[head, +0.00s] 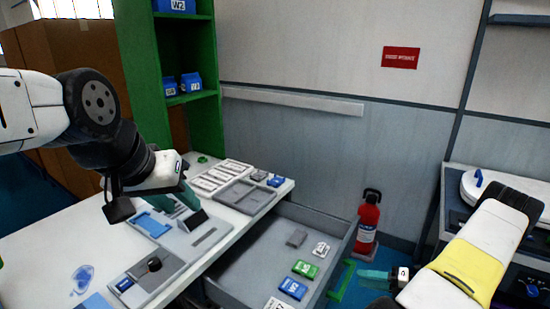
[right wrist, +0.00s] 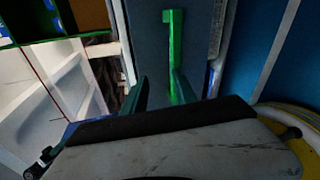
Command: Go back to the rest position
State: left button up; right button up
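My left gripper (head: 190,202) hangs over the white table (head: 45,238), above the grey fixture plate with a blue patch. Its teal fingers are seen from the side and partly hidden by the wrist, so I cannot tell whether it is open or shut. My right gripper (head: 374,279) is low at the right, in front of the fire extinguisher and beside the open drawer. In the right wrist view its two teal fingers (right wrist: 160,92) stand apart with nothing between them.
The open grey drawer (head: 262,250) juts from the table and holds several small blue, green, white and grey parts. A red fire extinguisher (head: 368,222) stands by the wall. A green shelf (head: 205,125) is behind the table. A dark bench (head: 455,200) is at the right.

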jog(key=a+r+n+g+h, duration=0.2)
jog(key=a+r+n, duration=0.2)
jog(key=r+n, duration=0.4)
jog(key=a+r+n+g+h, duration=0.1)
jog(key=a+r+n+g, duration=0.25)
jog(key=r+n, duration=0.55)
jog(key=a+r+n+g+h, duration=0.2)
jog(key=a+r+n, duration=0.3)
jog(key=r, duration=0.6)
jog(key=s+a+r+n+t+h, duration=0.2)
jog(key=s+a+r+n+t, duration=0.1)
jog(key=s+r+n, duration=0.4)
jog(key=s+a+r+n+t+h, duration=0.3)
jog(key=s+r+n, duration=0.4)
jog(key=n, duration=0.5)
jog(key=shift+s+a+r+h, duration=0.3)
jog(key=shift+s+a+r, duration=0.1)
jog(key=shift+a+r, duration=0.4)
